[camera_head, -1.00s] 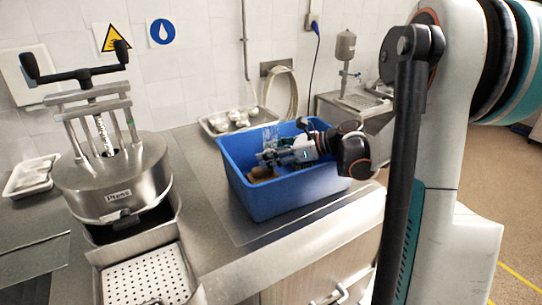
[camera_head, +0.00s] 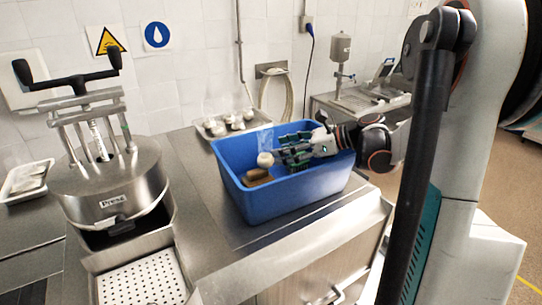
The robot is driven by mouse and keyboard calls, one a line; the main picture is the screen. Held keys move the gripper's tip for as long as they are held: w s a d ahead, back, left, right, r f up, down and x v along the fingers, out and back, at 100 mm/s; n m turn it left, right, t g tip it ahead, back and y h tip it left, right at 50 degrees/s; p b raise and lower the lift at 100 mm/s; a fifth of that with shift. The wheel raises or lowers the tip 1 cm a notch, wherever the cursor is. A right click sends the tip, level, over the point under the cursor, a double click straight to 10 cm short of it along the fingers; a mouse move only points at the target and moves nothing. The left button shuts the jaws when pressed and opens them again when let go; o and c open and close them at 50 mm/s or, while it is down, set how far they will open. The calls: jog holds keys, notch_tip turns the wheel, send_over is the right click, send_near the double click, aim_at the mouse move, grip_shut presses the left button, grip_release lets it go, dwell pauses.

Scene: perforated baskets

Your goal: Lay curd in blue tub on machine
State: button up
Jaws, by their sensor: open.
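The blue tub (camera_head: 300,197) stands on the steel counter, open at the top. My gripper (camera_head: 277,155) reaches into it from the right with its fingers open, pointing left. A small round whitish piece (camera_head: 265,160), possibly the curd, shows just left of the fingertips; I cannot tell if they touch it. A brown block (camera_head: 257,177) lies in the tub below it. A steel press (camera_head: 112,190) with a black-handled screw top stands at left; a small machine with a tilted display (camera_head: 382,70) is on the back-right bench. Which machine is meant is unclear.
A tray with several white pieces (camera_head: 232,122) lies behind the tub. Another tray (camera_head: 27,178) is at far left. A perforated plate (camera_head: 142,280) sits in front of the press. Bare counter (camera_head: 205,200) lies between press and tub.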

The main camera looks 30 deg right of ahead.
jog(key=v, duration=0.5)
jog(key=shift+s+r, duration=0.15)
jog(key=shift+d, duration=0.1)
